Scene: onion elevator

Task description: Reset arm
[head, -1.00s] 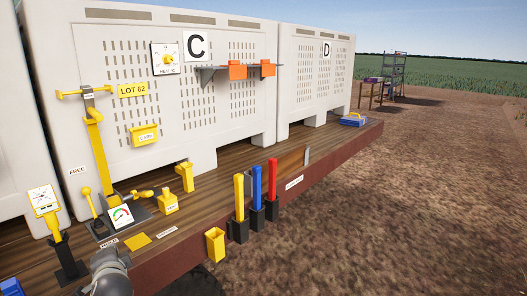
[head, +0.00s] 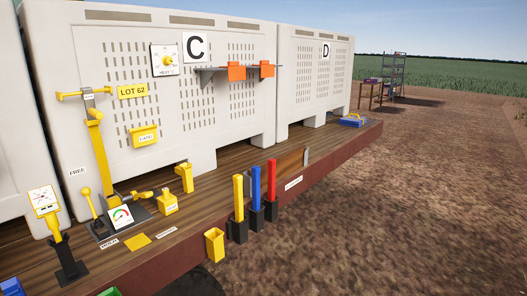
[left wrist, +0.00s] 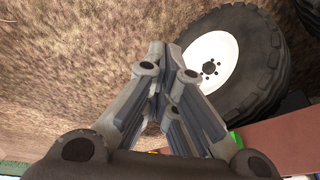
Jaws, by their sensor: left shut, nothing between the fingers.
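My left gripper (left wrist: 172,70) shows in the left wrist view. Its fingers are closed together with nothing between them. It hangs over bare brown ground, beside a large wheel (left wrist: 213,60) with a white hub and black tyre. Neither of my arms shows in the head view now, and my right gripper is in no view.
A wooden deck (head: 222,196) with a red-brown edge carries white crates (head: 125,60) marked C and D. Along it stand a yellow lever post (head: 98,150), a gauge (head: 120,216), and yellow (head: 239,200), blue (head: 256,185) and red (head: 271,180) handles. Open ground (head: 420,200) lies right.

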